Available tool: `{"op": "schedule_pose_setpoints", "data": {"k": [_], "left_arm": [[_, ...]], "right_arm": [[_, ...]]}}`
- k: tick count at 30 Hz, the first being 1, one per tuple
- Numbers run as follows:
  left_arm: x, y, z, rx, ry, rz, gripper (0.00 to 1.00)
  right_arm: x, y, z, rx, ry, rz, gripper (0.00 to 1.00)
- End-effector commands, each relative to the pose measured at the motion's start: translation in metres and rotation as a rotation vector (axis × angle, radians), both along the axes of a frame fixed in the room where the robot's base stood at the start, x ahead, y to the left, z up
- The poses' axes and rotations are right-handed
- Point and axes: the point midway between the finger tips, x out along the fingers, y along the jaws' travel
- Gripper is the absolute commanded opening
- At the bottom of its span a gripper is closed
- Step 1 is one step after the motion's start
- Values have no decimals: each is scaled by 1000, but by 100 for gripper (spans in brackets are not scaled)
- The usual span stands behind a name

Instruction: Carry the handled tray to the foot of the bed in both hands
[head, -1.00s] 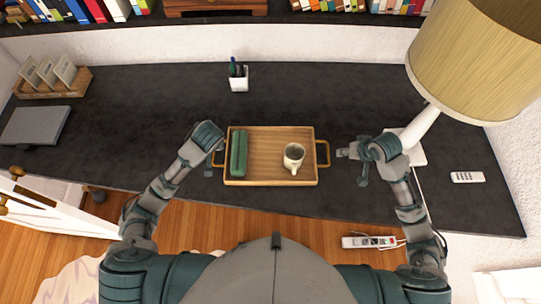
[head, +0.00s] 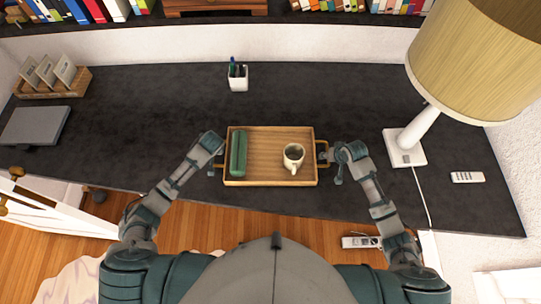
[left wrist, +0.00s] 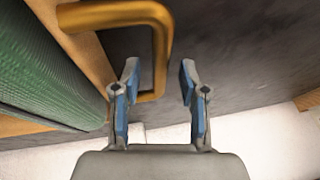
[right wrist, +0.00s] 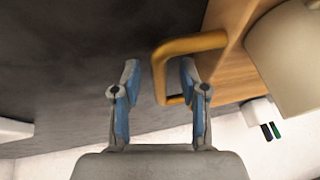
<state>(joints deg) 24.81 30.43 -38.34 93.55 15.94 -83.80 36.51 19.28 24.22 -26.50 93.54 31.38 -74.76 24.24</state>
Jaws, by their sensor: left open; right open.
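The wooden tray (head: 265,179) lies flat on the dark desk, with a rolled green cloth (head: 239,153) on its left side and a white mug (head: 293,156) on its right. My left gripper (left wrist: 158,85) is open at the tray's left handle (left wrist: 160,45), whose bar lies between its blue-padded fingers. My right gripper (right wrist: 158,85) is open at the right handle (right wrist: 185,45), with that bar between its fingers. In the head view, my left gripper (head: 216,168) and right gripper (head: 331,165) flank the tray, partly hidden by my wrists.
A lamp (head: 405,147) with a large shade stands to the right, near a remote (head: 467,177). A pen cup (head: 238,78) stands behind the tray. A laptop (head: 36,125) and a basket (head: 51,83) are at the left. The desk around the tray is clear.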

Motion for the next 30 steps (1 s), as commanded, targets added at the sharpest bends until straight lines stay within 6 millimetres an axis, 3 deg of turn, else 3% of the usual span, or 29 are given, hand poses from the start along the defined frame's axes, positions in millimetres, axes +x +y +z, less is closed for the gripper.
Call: {"op": "schedule_pose_setpoints", "data": {"k": [13,14,18,19,30], "left_arm": [[4,2,-9,0,-1,-1,43],[4,2,-9,0,-1,-1,38],[4,2,-9,0,-1,-1,3],[4,2,-9,0,-1,-1,0],[4,2,-7,0,-3,-1,0]], "right_arm": [[4,2,-9,-1,-1,-1,43],[4,2,-9,-1,-1,-1,38],[4,2,-8,-1,-1,-1,3],[4,2,-8,-1,-1,-1,0],[5,2,-7,0,-4,-1,0]]}}
